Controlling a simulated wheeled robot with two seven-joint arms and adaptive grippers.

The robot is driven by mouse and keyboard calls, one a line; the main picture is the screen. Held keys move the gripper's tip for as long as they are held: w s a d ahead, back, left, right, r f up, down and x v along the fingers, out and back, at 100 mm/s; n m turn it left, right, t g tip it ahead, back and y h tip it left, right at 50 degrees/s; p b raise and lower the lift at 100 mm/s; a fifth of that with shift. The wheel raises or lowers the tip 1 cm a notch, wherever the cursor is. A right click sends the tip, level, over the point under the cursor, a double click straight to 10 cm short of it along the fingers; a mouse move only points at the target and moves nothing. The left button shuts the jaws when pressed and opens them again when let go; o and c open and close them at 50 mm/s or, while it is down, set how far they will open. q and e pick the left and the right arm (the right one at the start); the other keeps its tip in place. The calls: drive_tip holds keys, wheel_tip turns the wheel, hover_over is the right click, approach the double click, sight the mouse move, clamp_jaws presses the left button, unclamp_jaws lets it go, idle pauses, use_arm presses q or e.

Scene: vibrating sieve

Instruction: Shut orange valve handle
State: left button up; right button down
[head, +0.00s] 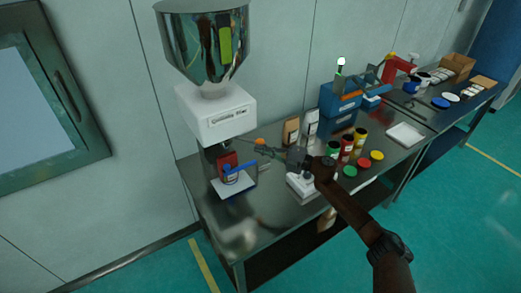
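The small orange piece that looks like the valve handle (260,141) shows just right of the white machine body (216,115) under the steel hopper (204,42). My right arm comes in from the lower right. My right gripper (268,149) points left, with its fingertips close to the orange piece. I cannot tell whether they touch it or whether the fingers are open or shut. A red bag (228,163) and a blue part (238,169) sit below the machine's outlet, over a white plate (233,186). My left gripper is not in view.
The steel table (255,220) is clear at its front left. A white device (299,186) stands under my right forearm. Jars (347,147), coloured lids (364,163), brown and white bags (291,131), a blue box (338,101) and a white tray (405,135) stand further right.

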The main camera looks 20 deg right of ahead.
drive_tip(key=s+a+v, duration=0.1)
drive_tip(key=v, duration=0.8)
drive_tip(key=shift+s+p, duration=0.25)
drive_tip(key=shift+p, duration=0.2)
drive_tip(key=shift+a+r, duration=0.1)
